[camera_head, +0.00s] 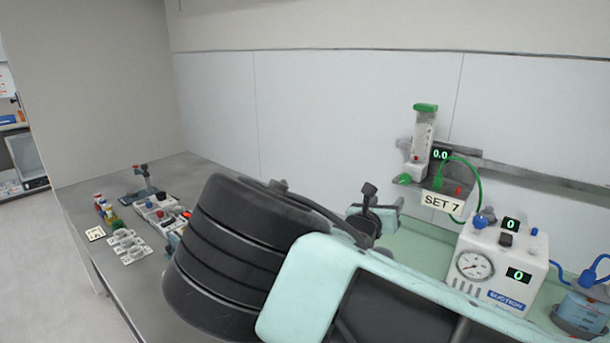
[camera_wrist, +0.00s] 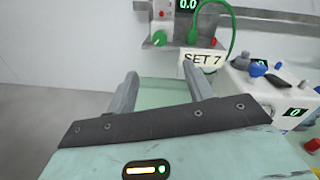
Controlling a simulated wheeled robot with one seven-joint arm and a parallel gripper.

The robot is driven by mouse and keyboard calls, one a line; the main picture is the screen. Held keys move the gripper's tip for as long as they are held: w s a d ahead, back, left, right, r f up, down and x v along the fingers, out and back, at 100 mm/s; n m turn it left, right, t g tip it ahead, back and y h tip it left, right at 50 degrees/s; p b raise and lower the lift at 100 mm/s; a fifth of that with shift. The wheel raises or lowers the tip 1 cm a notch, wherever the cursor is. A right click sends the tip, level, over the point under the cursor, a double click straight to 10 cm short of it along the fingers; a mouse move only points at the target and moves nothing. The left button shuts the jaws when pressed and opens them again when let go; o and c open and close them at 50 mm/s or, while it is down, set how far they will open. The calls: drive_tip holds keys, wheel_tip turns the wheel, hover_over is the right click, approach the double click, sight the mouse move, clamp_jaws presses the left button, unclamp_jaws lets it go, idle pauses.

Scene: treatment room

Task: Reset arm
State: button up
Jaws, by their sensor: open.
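My gripper (camera_wrist: 161,78) is open in the wrist view, with its two grey fingers apart and nothing between them. Beyond the fingers is a pale green surface, and the SET 7 label (camera_wrist: 203,60) hangs ahead to the right. My arm fills the lower middle of the head view and hides part of the counter. I cannot clearly make out the gripper's fingers in the head view.
A flowmeter (camera_head: 423,135) reading 0.0 is on the wall rail, with a green tube. A white suction unit (camera_head: 497,262) and a blue-liquid jar (camera_head: 583,308) stand at right. The grey counter (camera_head: 177,172) holds several small items at left.

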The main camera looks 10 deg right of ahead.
drive_tip(key=s+a+f+m+g+y+b, duration=0.1)
drive_tip(key=s+f+m+g+y, duration=0.1)
drive_tip(key=s+f+m+g, duration=0.5)
drive_tip(key=s+a+f+m+g+y, duration=0.1)
drive_tip(key=s+f+m+g+y, duration=0.15)
drive_tip(key=s+m, duration=0.45)
drive_tip(key=s+a+r+m+g+y+b, duration=0.1)
drive_tip(key=s+a+r+m+y, duration=0.3)
drive_tip(key=s+a, duration=0.4)
drive_tip(key=s+a+r+m+g+y+b, duration=0.1)
drive_tip(key=s+a+r+m+y, duration=0.2)
drive_tip(key=s+a, duration=0.6)
drive_tip(key=s+r+y, duration=0.2)
drive_tip(key=s, duration=0.5)
drive_tip(key=shift+m+g, duration=0.35)
drive_tip(key=shift+m, duration=0.05)
